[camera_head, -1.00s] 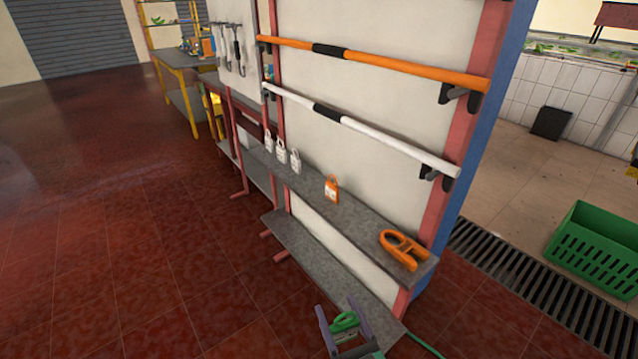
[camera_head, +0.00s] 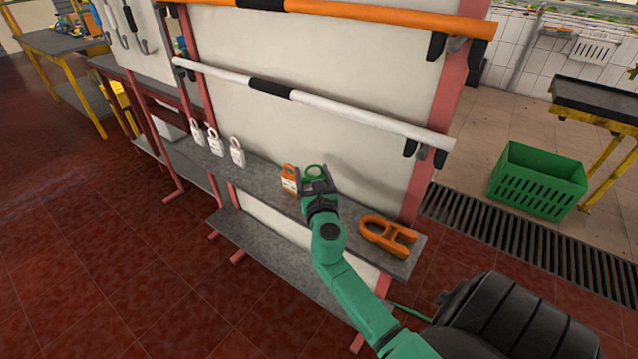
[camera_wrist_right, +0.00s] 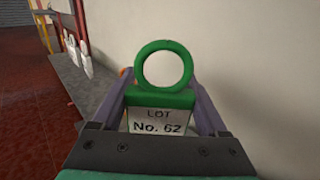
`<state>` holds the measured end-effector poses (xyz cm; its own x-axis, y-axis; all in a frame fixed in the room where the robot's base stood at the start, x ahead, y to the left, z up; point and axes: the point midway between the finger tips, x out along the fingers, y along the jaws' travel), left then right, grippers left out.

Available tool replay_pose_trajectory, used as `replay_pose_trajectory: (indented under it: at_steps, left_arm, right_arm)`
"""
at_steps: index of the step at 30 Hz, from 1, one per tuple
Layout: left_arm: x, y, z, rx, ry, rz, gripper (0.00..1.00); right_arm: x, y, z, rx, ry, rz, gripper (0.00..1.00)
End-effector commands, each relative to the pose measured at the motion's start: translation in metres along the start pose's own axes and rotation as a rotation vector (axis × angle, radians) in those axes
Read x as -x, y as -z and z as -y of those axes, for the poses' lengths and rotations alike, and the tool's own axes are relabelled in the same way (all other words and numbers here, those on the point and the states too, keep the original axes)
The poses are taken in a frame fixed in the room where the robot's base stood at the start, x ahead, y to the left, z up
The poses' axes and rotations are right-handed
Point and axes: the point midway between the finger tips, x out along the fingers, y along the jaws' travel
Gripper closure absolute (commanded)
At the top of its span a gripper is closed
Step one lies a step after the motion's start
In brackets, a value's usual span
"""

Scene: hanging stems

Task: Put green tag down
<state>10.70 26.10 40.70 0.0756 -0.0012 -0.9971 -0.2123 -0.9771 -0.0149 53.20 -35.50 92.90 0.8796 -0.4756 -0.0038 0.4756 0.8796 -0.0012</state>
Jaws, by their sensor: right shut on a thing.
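The green tag is a ring-topped tag with a white label reading "LOT No. 62"; it shows in the right wrist view (camera_wrist_right: 160,97) between the two fingers. In the head view the green tag (camera_head: 314,170) is at the tip of my right gripper (camera_head: 316,182), which is shut on it. The gripper is over the upper grey shelf (camera_head: 262,182), just right of an orange tag (camera_head: 290,179). I cannot tell whether the green tag touches the shelf. My left gripper is not in view.
Several white tags (camera_head: 216,141) stand on the shelf's left part. An orange hook-shaped piece (camera_head: 388,236) lies at its right end. A white bar (camera_head: 340,118) and an orange bar (camera_head: 390,18) run across the panel above. A green crate (camera_head: 537,180) stands at right.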

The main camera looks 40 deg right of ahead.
Motion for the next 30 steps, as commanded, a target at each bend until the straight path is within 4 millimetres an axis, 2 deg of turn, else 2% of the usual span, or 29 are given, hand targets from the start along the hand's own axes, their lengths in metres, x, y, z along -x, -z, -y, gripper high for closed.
replay_pose_trajectory:
  at_steps: [5, 6, 10, 16, 24, 28, 29, 30]
  left_arm:
    - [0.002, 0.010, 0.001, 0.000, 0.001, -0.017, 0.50]
    - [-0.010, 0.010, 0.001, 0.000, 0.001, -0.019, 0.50]
    - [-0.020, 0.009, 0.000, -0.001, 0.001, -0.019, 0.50]
    - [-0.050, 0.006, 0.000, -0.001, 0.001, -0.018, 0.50]
    - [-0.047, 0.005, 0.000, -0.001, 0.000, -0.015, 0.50]
    - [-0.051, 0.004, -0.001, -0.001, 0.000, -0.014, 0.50]
    - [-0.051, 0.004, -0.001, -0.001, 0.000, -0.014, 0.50]
    - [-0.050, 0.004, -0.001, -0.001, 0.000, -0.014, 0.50]
  right_arm:
    - [-0.026, -0.001, 0.027, 0.000, 0.002, 0.001, 0.76]
    - [-0.025, 0.015, 0.025, 0.000, 0.000, -0.002, 0.76]
    - [-0.024, 0.029, 0.025, 0.000, 0.000, -0.001, 0.76]
    - [-0.024, 0.072, 0.025, 0.004, 0.000, -0.001, 0.76]
    - [-0.027, 0.071, 0.027, 0.000, 0.000, 0.000, 0.76]
    - [-0.027, 0.076, 0.027, 0.000, 0.000, 0.000, 0.76]
    - [-0.027, 0.075, 0.027, 0.000, 0.000, -0.001, 0.20]
    - [-0.027, 0.074, 0.027, 0.000, 0.000, -0.001, 0.05]
